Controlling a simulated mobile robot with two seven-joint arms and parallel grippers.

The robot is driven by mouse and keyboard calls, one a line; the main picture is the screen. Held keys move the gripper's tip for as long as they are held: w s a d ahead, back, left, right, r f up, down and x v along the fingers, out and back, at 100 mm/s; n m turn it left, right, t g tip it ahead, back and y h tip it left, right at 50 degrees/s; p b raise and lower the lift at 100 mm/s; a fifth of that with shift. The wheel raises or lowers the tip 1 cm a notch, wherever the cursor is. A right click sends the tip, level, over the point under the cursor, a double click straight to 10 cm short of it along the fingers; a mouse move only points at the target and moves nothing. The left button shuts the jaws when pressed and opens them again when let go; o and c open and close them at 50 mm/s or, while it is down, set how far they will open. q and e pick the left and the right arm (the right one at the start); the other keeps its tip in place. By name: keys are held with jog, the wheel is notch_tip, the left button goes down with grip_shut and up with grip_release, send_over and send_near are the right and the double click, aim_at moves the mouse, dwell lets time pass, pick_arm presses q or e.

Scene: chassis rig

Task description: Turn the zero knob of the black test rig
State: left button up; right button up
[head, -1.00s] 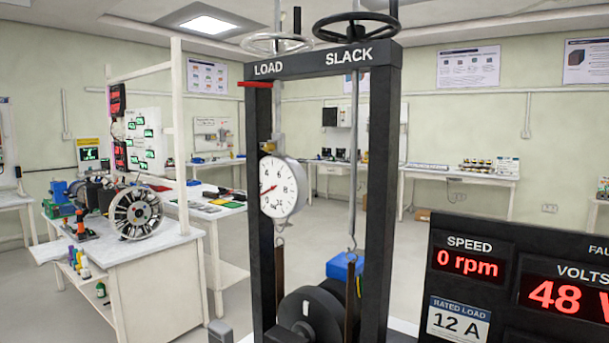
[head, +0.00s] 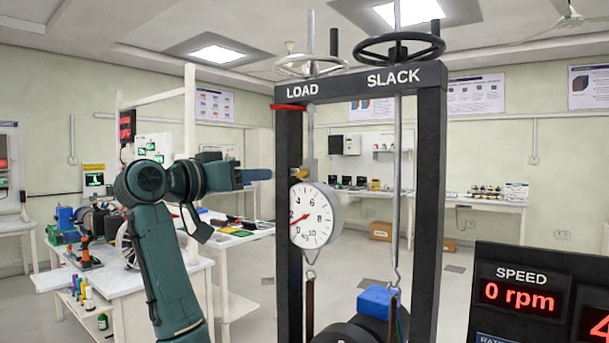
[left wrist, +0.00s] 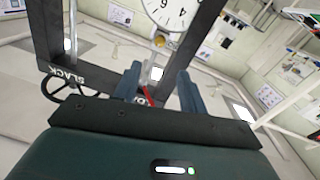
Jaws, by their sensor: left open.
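The black test rig (head: 430,180) stands right of centre in the head view, with LOAD and SLACK on its top beam. A white round dial (head: 312,216) with a red needle hangs inside its left post; it also shows upside down in the left wrist view (left wrist: 176,12). A small brass knob (left wrist: 160,41) sits at the dial's rim, beyond my fingertips; in the head view a brass part (head: 303,173) shows above the dial. My left gripper (head: 262,174) is left of the left post, pointing right. In the left wrist view its fingers (left wrist: 158,74) are apart, with nothing held.
A pale handwheel (head: 312,66) and a black handwheel (head: 400,48) top the rig. A red bar (head: 290,107) sticks out left of the post, above my gripper. A display panel (head: 540,295) stands at lower right. A white bench (head: 190,270) is behind my left arm.

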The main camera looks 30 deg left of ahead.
aim_at(298, 174)
pick_arm(q)
jog(key=w+p, duration=0.1)
jog(key=w, duration=0.2)
jog(key=w+d+p, duration=0.1)
jog(key=w, duration=0.3)
jog(key=w+p, duration=0.1)
jog(key=w, duration=0.3)
jog(key=shift+d+p, duration=0.35)
jog(key=shift+w+d+f, duration=0.1)
jog(key=shift+w, duration=0.45)
jog(key=shift+c, duration=0.3)
grip_shut()
